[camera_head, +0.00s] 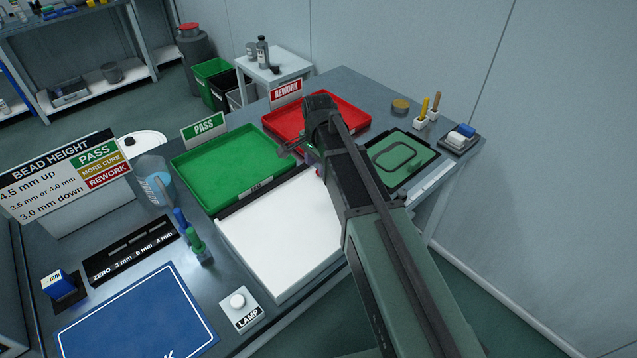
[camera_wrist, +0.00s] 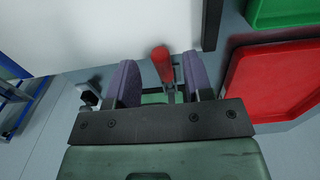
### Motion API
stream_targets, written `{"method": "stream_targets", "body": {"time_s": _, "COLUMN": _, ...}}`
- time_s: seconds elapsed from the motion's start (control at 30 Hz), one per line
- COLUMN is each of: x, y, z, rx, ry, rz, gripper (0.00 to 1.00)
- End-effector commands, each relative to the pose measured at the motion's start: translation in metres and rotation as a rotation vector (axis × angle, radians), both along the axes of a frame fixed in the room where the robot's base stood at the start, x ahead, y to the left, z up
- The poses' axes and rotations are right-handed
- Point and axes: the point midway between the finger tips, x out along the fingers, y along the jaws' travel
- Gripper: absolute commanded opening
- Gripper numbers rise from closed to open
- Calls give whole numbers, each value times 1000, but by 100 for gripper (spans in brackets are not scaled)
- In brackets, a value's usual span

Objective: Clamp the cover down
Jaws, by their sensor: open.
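My gripper (camera_wrist: 160,78) is open, with two purple-grey fingers pointing away from the wrist camera. A red handle (camera_wrist: 162,66) on a metal lever, apparently a clamp's, shows between the fingers, with a visible gap on the left and a smaller one on the right. A dark-tipped metal piece (camera_wrist: 88,96) shows left of the left finger. Some green surface shows below the handle, mostly hidden by my gripper. In the head view, my gripper (camera_head: 300,150) is beside the red tray, and my arm hides the clamp's base. I cannot tell which part is the cover.
A green PASS tray (camera_head: 232,165), a red REWORK tray (camera_head: 345,108) and a white panel (camera_head: 280,235) surround my gripper. A green plate with a dark loop (camera_head: 417,150) lies right of my arm. A lamp button (camera_head: 238,301) is at the front.

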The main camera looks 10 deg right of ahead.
Motion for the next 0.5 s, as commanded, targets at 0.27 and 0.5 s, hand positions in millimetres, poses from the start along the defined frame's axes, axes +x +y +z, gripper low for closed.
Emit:
{"method": "stream_targets", "body": {"time_s": 0.27, "x": 0, "y": 0, "z": -26, "rx": 0, "ry": 0, "rz": 0, "gripper": 47}}
{"method": "stream_targets", "body": {"time_s": 0.5, "x": 0, "y": 0, "z": -24, "rx": 0, "ry": 0, "rz": 1, "gripper": 32}}
